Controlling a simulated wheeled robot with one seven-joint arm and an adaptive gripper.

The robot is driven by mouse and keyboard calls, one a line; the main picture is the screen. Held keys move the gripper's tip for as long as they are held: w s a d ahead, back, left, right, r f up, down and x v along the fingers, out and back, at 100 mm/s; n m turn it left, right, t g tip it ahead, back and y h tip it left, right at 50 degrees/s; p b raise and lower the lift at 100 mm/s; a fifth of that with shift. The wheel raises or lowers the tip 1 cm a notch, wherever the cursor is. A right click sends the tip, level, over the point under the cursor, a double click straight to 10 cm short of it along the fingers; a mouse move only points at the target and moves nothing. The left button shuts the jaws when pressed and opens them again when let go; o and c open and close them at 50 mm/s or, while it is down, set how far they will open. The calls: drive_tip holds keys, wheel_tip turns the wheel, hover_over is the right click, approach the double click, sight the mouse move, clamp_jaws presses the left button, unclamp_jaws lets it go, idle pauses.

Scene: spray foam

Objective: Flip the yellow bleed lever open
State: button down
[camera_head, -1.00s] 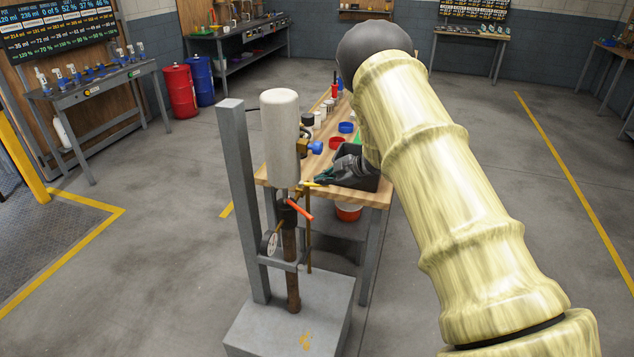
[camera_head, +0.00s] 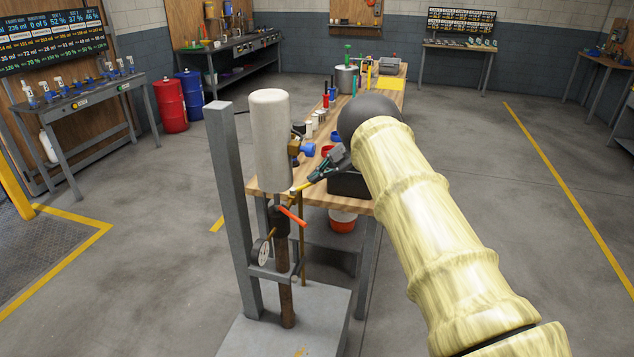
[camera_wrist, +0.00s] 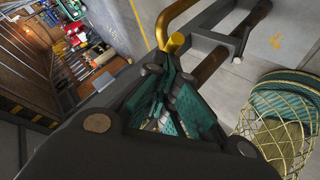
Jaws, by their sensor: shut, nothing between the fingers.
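The yellow bleed lever (camera_head: 301,187) is small and sticks out to the right below the white cylinder (camera_head: 271,140) on the stand; it looks tilted slightly up toward its right end. In the wrist view, a yellow rounded end (camera_wrist: 176,41), seemingly the lever, is just past my fingertips. My gripper (camera_head: 313,179) is shut and empty, with its dark green fingertips right at the lever's right end. The fingertips also show in the wrist view (camera_wrist: 173,72). I cannot tell whether they touch the lever.
An orange-red handle (camera_head: 293,216) and a round gauge (camera_head: 261,252) are lower on the stand. A blue-handled brass valve (camera_head: 303,148) is just above my gripper. A wooden bench (camera_head: 328,207) with a black bin (camera_head: 348,186) is close behind. A grey post (camera_head: 233,200) stands at left.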

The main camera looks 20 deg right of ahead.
drive_tip(key=shift+w+a+f+b, duration=0.1)
drive_tip(key=shift+w+b, duration=0.5)
drive_tip(key=shift+w+a+f+b, duration=0.1)
drive_tip(key=shift+w+b, duration=0.5)
drive_tip(key=shift+w+a+r, duration=0.2)
drive_tip(key=shift+w+a, duration=0.1)
drive_tip(key=shift+w, duration=0.2)
drive_tip(key=shift+s+a, duration=0.2)
drive_tip(key=shift+a, duration=0.1)
drive_tip(key=shift+s+a, duration=0.3)
drive_tip(key=shift+a, duration=0.05)
